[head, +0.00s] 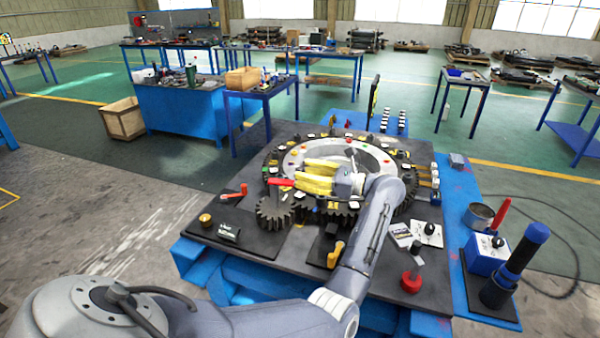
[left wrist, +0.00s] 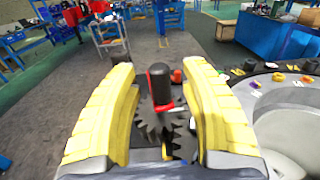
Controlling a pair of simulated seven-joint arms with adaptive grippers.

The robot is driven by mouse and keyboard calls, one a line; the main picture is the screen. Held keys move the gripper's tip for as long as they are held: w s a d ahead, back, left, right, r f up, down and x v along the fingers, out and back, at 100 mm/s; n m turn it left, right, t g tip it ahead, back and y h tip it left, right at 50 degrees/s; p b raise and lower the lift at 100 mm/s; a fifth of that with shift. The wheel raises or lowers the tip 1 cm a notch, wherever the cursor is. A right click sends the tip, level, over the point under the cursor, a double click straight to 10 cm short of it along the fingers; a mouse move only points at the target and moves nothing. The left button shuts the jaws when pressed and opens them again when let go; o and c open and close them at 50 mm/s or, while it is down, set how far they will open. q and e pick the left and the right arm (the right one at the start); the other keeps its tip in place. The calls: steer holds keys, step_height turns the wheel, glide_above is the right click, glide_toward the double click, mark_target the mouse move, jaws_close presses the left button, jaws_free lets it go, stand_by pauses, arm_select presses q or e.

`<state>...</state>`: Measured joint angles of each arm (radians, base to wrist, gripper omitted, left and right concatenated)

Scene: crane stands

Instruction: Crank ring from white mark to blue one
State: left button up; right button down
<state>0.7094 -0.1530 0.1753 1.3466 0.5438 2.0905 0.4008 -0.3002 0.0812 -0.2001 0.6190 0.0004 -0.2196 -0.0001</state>
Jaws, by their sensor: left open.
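The large toothed ring (head: 408,200) lies flat on the dark bench plate, around a pale grey disc carrying small coloured markers. Which markers are the white and blue ones of the task I cannot tell. A small dark gear (head: 273,213) sits at the ring's near left; it also shows in the left wrist view (left wrist: 165,135). Above it is a crank handle (head: 280,182), red in the head view, with a black grip in the left wrist view (left wrist: 160,85). My left gripper (head: 300,177) is open, its yellow fingers (left wrist: 158,72) on either side of the handle with gaps. My right gripper is out of view.
A red lever (head: 234,193) and a yellow-handled lever (head: 336,252) stand on the plate near the gear. A red knob (head: 411,280) is at the front right. Work tables are behind.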

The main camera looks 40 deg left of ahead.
arm_select(q)
steer(key=shift+v, duration=2.95)
steer(key=shift+r, duration=0.1)
